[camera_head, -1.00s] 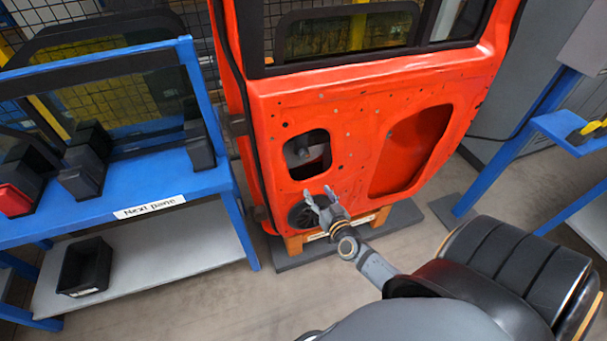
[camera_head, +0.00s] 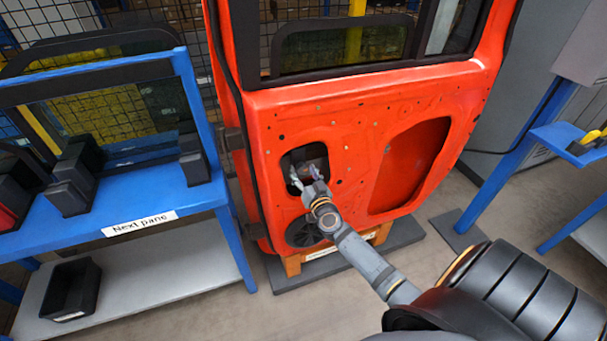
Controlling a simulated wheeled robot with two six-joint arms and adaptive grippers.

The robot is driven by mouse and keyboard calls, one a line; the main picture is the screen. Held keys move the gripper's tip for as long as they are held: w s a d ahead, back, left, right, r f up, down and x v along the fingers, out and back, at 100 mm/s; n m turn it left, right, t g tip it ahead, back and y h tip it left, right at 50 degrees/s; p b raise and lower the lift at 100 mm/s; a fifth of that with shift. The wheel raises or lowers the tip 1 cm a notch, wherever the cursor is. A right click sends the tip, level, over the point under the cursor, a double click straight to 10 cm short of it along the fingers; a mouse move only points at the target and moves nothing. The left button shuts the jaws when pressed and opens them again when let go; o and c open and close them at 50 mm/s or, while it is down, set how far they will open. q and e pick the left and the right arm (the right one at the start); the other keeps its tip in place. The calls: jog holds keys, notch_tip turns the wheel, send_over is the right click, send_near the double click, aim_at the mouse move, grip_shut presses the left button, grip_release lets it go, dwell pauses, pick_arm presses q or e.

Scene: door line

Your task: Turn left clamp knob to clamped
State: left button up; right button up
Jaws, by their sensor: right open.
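The orange door (camera_head: 345,110) stands upright in the middle of the view. Its lower panel has a small rounded opening (camera_head: 296,158) at the left and a larger one at the right. My right gripper (camera_head: 307,174) is open, its two fingers spread and pointing up in front of the small opening. The fingers and wrist cover part of that opening. I cannot make out a clamp knob clearly; whatever sits inside the opening is dark and partly hidden behind the fingers. I cannot tell whether the fingers touch anything. My left gripper is not in view.
A blue rack labelled "Next pane" (camera_head: 139,224) stands at the left, with a dark glass pane and black blocks. A black bin (camera_head: 72,290) lies on its lower shelf. A blue table (camera_head: 570,138) with a yellow-handled tool stands at the right.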

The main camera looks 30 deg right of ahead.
jog(key=c, duration=1.1)
jog(key=shift+c, duration=0.2)
